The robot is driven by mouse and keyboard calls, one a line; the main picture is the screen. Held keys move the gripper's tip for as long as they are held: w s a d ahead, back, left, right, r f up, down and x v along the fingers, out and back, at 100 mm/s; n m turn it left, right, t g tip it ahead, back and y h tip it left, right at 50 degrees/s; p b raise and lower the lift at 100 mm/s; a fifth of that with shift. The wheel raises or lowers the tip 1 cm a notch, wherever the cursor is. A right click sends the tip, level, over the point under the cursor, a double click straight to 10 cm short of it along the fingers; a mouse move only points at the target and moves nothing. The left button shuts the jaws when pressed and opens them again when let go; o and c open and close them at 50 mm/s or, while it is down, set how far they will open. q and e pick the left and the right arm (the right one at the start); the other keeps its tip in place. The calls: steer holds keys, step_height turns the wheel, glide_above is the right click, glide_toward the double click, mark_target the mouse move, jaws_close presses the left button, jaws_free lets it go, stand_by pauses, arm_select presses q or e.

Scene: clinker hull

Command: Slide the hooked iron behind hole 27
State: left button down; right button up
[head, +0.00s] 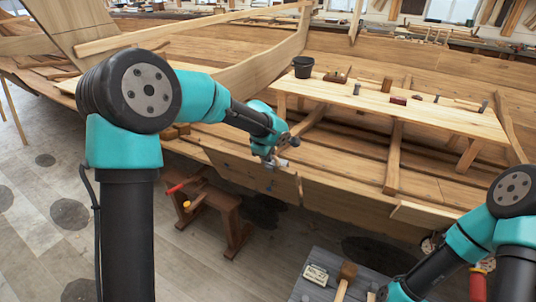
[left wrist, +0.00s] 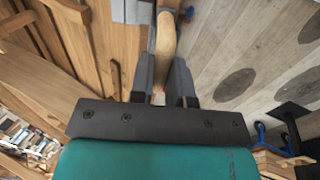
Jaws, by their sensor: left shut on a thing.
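My left gripper (head: 284,163) is at the outer side of the hull, close to the upper edge of a plank (head: 240,172) with small dark marks. In the left wrist view, its fingers (left wrist: 163,92) are shut on a tan, rounded handle, which I take to be the hooked iron's (left wrist: 165,42). In the head view a thin brown piece hangs beside the gripper, in front of the plank. The hook itself is not clear. Hole numbers are too small to read, so I cannot tell hole 27. My right gripper is out of view.
A wooden trestle (head: 228,215) with red- and yellow-ended tools stands below the plank. A grey bench (head: 318,290) at the bottom holds a mallet (head: 346,274) and a small pale box (head: 316,274). A board with a black bucket (head: 303,67) and tools lies across the hull.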

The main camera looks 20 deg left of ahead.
arm_select(q)
steer(key=shift+r, duration=0.1)
steer(key=c, duration=1)
jaws_free()
steer(key=shift+r, duration=4)
